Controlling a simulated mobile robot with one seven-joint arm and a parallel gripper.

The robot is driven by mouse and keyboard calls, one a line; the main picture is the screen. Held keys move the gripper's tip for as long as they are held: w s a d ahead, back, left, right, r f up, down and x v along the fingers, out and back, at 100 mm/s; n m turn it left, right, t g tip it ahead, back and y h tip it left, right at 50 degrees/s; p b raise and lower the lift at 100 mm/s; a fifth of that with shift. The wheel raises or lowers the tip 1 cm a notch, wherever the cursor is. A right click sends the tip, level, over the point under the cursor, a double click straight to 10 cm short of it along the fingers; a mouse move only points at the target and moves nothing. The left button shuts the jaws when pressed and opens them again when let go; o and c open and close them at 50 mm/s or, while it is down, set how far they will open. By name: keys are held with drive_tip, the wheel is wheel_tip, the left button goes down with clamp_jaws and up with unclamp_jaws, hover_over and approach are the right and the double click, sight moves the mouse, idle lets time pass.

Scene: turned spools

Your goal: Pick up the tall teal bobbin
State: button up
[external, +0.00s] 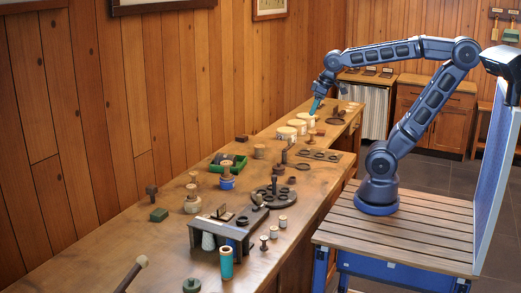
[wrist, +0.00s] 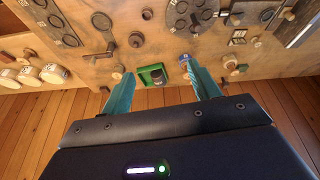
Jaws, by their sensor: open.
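The tall teal bobbin (external: 226,262) stands upright at the near end of the wooden bench in the external view, in front of the dark grey rack. I cannot clearly pick it out in the wrist view. My gripper (external: 316,106) is far from it, above the far part of the bench near the pale round tins. In the wrist view my gripper (wrist: 158,69) shows two teal fingers spread apart with nothing held between them.
The dark rack (external: 222,232) stands beside the bobbin, with small spools (external: 282,221) to its right. A blue-based spool (external: 227,176), a green tray (external: 232,163) and a dark round plate (external: 272,198) lie farther along.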

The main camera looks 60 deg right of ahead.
drive_tip(key=w+a+n+g, duration=0.1)
drive_tip(key=w+a+n, duration=0.1)
drive_tip(key=w+a, duration=0.45)
drive_tip(key=w+a+n, duration=0.2)
drive_tip(key=w+a, duration=0.1)
drive_tip(key=a, duration=0.6)
drive_tip(key=w+a+n+g, duration=0.15)
drive_tip(key=w+a, duration=0.25)
drive_tip(key=a, duration=0.4)
drive_tip(key=n+g, duration=0.2)
drive_tip(key=n, duration=0.8)
approach(227, 261)
drive_tip(key=d+f, duration=0.1)
drive_tip(key=shift+m+t, duration=0.25)
drive_tip(key=f, duration=1)
drive_tip(key=shift+w+d+f, duration=0.15)
drive_tip(key=shift+w+f, duration=0.15)
drive_tip(key=shift+w, duration=0.1)
drive_tip(key=c, duration=1.1)
